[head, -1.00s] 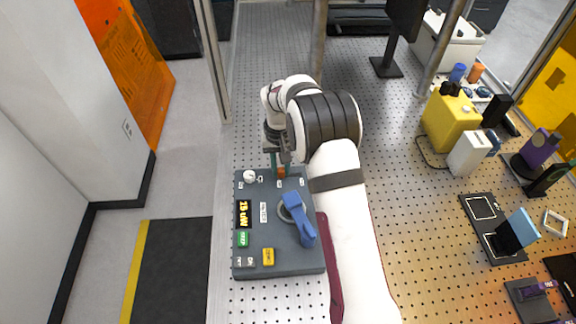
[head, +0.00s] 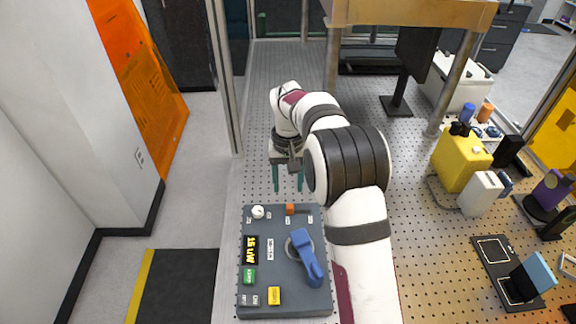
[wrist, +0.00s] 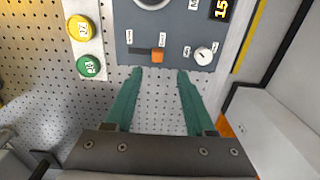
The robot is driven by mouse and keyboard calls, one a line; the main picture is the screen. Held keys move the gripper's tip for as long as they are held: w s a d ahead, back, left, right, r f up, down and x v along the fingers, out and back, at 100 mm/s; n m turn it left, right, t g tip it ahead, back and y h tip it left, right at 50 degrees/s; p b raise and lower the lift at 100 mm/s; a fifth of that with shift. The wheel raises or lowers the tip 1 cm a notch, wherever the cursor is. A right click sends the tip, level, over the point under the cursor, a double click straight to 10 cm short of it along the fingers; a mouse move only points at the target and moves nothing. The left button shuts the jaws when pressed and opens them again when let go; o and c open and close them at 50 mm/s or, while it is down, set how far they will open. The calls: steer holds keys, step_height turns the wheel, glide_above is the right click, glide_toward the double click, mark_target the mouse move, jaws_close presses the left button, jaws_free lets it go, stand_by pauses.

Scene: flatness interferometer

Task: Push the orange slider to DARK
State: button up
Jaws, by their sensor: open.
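The orange slider (head: 290,209) sits near the far edge of a dark grey control panel (head: 283,285). In the wrist view the slider (wrist: 157,55) is at the right end of a short dark slot, with small white labels on either side that I cannot read. My gripper (head: 288,189) is open and empty beyond the panel's far edge, apart from the slider. In the wrist view its two teal fingers (wrist: 160,74) are spread just below the slider in the picture, with bare perforated table between them.
The panel also carries a white knob (head: 258,212), a blue lever (head: 306,257), a lit display (head: 250,250), a green button (head: 249,276) and a yellow button (head: 274,295). Free perforated table lies beyond the panel. A yellow box (head: 461,160) stands to the right.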

step_height(320, 180, up, 8)
steer(key=shift+f, duration=0.25)
steer(key=s+d+r+m, duration=0.1)
steer(key=s+d+r, duration=0.15)
steer(key=s, duration=0.55)
steer(key=s+d+r+m, duration=0.1)
steer(key=s+r, duration=0.3)
steer(key=s, duration=0.4)
steer(key=s+f+m+y, duration=0.1)
steer(key=s+f, duration=0.2)
steer(key=s, duration=0.7)
steer(key=s+f+m, duration=0.2)
steer(key=s+f, duration=0.1)
steer(key=s, duration=0.7)
steer(key=shift+d+m+y, duration=0.3)
steer(key=shift+d+y, duration=0.1)
steer(key=shift+d, duration=0.05)
steer(key=shift+w, duration=0.1)
